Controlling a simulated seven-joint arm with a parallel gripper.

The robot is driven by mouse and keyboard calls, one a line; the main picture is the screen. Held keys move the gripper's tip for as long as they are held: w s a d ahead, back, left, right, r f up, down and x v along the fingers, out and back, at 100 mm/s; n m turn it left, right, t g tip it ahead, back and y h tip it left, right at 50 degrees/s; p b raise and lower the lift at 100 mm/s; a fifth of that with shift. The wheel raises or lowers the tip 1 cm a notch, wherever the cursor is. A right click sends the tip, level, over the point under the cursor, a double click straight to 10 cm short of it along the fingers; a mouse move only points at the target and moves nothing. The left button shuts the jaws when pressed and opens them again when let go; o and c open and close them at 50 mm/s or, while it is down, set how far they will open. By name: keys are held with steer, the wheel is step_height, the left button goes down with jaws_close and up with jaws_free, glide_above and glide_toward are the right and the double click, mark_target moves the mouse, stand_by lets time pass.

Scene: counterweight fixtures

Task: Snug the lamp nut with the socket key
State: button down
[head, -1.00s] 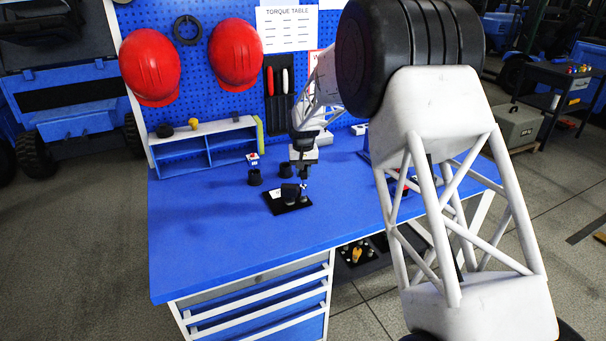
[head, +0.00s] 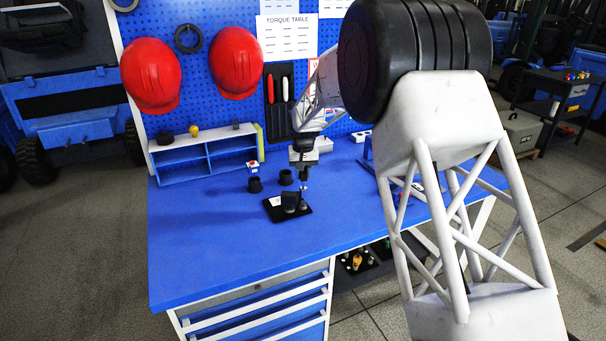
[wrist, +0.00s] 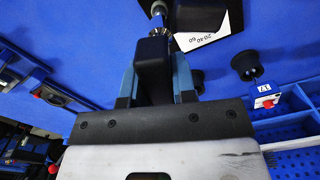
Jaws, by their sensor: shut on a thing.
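My gripper (head: 303,168) is above the bench, over the right side of a small fixture. In the wrist view its blue fingers (wrist: 154,88) are shut on the black handle of the socket key (wrist: 153,66). The fixture is a black base plate (head: 272,212) carrying a dark block (head: 289,201) and a pale card. In the wrist view the dark block (wrist: 198,14) is at the top, beside the card (wrist: 212,30). Small metal parts (wrist: 187,40) show by the block. I cannot tell which is the lamp nut, or whether the key touches it.
Two black cups (head: 255,185) stand behind the fixture, one near a tag with a red part. A blue and white shelf (head: 207,155) stands at the back left. A white box (head: 322,145) is behind my gripper. The bench's front left (head: 210,250) is clear.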

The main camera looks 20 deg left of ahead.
steer(key=shift+r, duration=0.15)
steer(key=shift+r, duration=1.4)
